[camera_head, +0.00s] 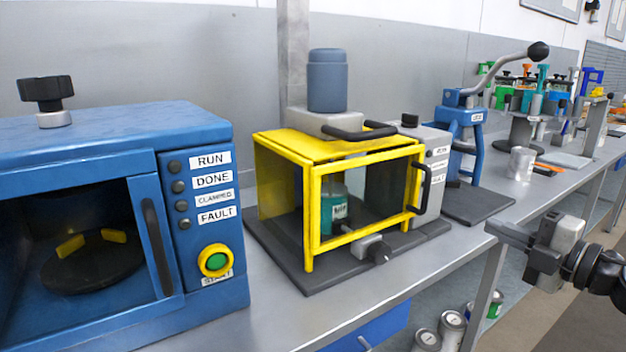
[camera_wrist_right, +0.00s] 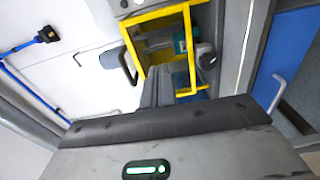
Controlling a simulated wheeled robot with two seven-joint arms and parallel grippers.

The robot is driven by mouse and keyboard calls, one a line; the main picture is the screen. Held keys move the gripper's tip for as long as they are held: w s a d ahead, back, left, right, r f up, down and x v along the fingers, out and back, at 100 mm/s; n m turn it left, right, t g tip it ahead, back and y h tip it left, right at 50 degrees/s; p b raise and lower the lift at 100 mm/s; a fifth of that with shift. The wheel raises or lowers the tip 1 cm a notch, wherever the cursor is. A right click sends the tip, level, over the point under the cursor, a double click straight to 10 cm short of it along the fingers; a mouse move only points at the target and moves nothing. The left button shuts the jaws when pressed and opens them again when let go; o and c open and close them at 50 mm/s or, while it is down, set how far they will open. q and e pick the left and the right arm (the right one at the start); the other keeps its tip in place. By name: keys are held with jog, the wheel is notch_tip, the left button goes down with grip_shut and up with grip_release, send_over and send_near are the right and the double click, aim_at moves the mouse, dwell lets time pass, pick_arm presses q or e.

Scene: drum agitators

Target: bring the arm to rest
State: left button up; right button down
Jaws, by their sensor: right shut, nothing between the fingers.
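My right gripper (camera_head: 498,232) is in the head view at the right, in front of the bench edge. Its fingers are shut and empty, pointing left toward the yellow-framed machine. They also show in the right wrist view (camera_wrist_right: 160,92). The agitator with the yellow guard frame (camera_head: 310,215) stands on a dark base on the bench, and the gripper is apart from it. A teal container (camera_head: 333,208) with a label is inside the guard. The yellow frame also shows in the right wrist view (camera_wrist_right: 190,50). My left gripper is not in view.
A blue machine (camera_head: 195,125) with a round black platform inside and a green button (camera_head: 216,261) stands at the left. A blue lever press (camera_head: 460,135) stands further right on the bench (camera_head: 440,250). Cans (camera_head: 452,328) sit below the bench. Open floor lies at the lower right.

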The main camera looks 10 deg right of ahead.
jog(key=s+a+f+m+h, duration=0.25)
jog(key=f+m, duration=0.25)
jog(key=f, duration=0.3)
jog(key=s+a+f+m+g+h, duration=0.1)
jog(key=s+a+f+m, duration=0.25)
jog(key=f, duration=0.35)
jog(key=s+a+f+m+h, duration=0.2)
jog(key=a+f+m, duration=0.2)
jog(key=f+m, duration=0.3)
jog(key=s+a+f+m+g, duration=0.2)
jog(key=s+a+f, duration=0.2)
jog(key=a, duration=0.4)
jog(key=s+a+f+m+g+y, duration=0.1)
jog(key=s+a+f+m+g, duration=0.1)
jog(key=s+a+f, duration=0.3)
jog(key=s+a, duration=0.1)
jog(key=a, duration=0.2)
jog(key=shift+s+a+f+m+g, duration=0.15)
jog(key=shift+s+f+m+g, duration=0.1)
jog(key=shift+m+g, duration=0.15)
